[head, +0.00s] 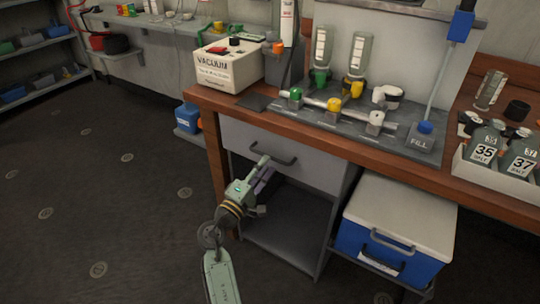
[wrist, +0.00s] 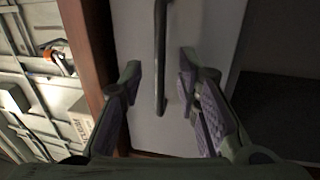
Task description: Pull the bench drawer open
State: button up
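The bench drawer (head: 312,168) is a grey front under the wooden bench top, and it looks shut. Its dark bar handle (head: 273,153) runs across the upper part of the front. In the wrist view the drawer front (wrist: 205,30) fills the middle, and the handle (wrist: 160,60) stands between the spread fingers of my gripper (wrist: 160,90). The fingers are open, with a gap to the handle on both sides. Whether the fingertips reach past the bar is unclear.
The wooden bench top (head: 440,165) overhangs the drawer. Below is an open shelf space (head: 285,225). A blue cooler with a white lid (head: 400,215) stands to the right. A vacuum box (head: 228,66) and bottle rig stand on top. Floor at left (head: 100,200) is clear.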

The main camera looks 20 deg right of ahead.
jog(key=shift+p+x, duration=0.35)
jog(key=shift+x, duration=1.7)
jog(key=shift+c, duration=0.2)
grip_shut()
